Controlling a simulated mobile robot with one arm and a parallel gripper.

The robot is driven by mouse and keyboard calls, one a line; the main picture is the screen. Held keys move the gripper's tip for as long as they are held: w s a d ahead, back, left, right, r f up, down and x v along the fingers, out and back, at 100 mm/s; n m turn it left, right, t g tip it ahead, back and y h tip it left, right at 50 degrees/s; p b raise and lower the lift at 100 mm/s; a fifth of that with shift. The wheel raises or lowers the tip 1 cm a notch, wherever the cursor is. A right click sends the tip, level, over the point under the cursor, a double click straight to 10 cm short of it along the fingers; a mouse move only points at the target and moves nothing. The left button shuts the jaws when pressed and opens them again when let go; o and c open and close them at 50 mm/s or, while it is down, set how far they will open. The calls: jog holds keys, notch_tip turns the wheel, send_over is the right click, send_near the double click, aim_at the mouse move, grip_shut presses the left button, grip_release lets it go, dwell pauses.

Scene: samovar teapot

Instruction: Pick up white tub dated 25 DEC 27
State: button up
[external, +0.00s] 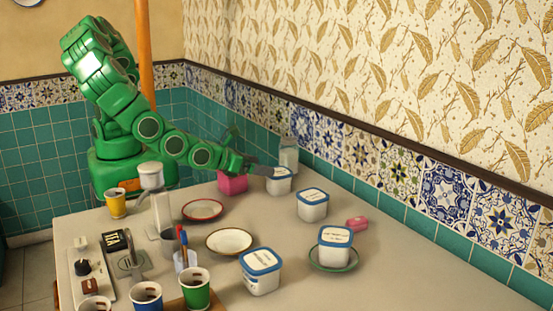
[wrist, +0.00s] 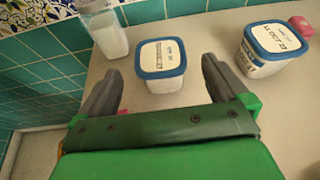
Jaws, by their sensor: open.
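Several white tubs with blue lids and printed labels stand on the table. One white tub (wrist: 163,84) is just beyond and between my fingertips in the wrist view; its label is too blurred to read. It appears to be the far tub (external: 279,186) by the wall in the external view. My gripper (wrist: 160,66) is open and empty.
A clear and white jar (wrist: 108,38) stands close left of the tub between my fingers, near the tiled wall. A pink block (external: 357,223) lies farther right.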

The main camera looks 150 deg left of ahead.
aim_at(277, 172)
jog(key=shift+w+f, duration=0.1)
jog(key=shift+f, duration=0.4)
jog(key=shift+x, duration=3.9)
jog(key=shift+s, duration=0.2)
jog(key=shift+c, duration=0.5)
jog(key=c, duration=0.9)
jog(key=shift+c, duration=0.2)
jog(key=shift+r, duration=0.1)
jog(key=shift+r, duration=5)
